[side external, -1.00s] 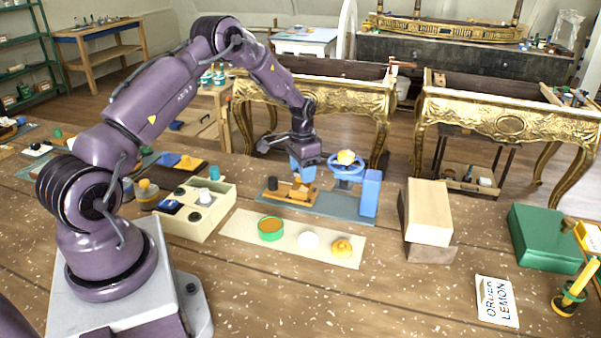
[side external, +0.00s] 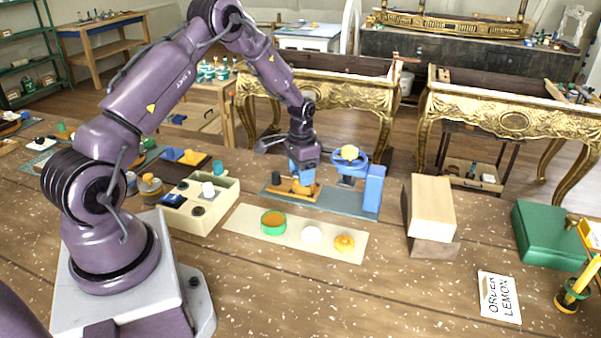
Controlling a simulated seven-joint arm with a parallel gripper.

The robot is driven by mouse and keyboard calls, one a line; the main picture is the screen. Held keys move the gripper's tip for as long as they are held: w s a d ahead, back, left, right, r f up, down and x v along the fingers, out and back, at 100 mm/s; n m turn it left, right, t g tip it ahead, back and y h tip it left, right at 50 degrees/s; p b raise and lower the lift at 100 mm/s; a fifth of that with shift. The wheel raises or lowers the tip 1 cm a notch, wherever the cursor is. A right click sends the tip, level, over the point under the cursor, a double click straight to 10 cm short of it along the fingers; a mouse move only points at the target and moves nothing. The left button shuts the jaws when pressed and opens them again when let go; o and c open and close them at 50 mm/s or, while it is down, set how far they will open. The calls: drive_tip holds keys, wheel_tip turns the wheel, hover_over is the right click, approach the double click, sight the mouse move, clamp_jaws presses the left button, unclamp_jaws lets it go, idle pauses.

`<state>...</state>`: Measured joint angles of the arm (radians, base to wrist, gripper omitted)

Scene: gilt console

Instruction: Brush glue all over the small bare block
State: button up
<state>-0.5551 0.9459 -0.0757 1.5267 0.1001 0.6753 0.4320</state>
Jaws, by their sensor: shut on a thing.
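My gripper (side external: 301,174) points down, with blue fingers, low over an orange board (side external: 311,194) on the blue-grey mat (side external: 335,204). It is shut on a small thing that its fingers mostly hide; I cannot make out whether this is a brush. A dark cylinder (side external: 276,178) stands on the board's left. A larger pale wooden block (side external: 432,207) rests on a darker one. I cannot tell which piece is the small bare block, nor see any glue clearly.
A cream strip (side external: 240,217) in front holds a green-rimmed round dish (side external: 273,223), a white disc (side external: 312,234) and a yellow piece (side external: 344,243). A compartmented tray (side external: 213,218) stands left. A blue upright (side external: 373,188) rises close right.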

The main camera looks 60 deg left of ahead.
drive_tip(key=shift+w+a, duration=1.3)
drive_tip(key=shift+s+d, duration=1.8)
drive_tip(key=shift+s, duration=0.05)
drive_tip(key=shift+w+d, duration=0.3)
drive_tip(key=shift+w, duration=0.2)
drive_tip(key=shift+w+a, duration=1.7)
drive_tip(key=shift+a, duration=0.1)
drive_tip(key=shift+r, duration=3.85)
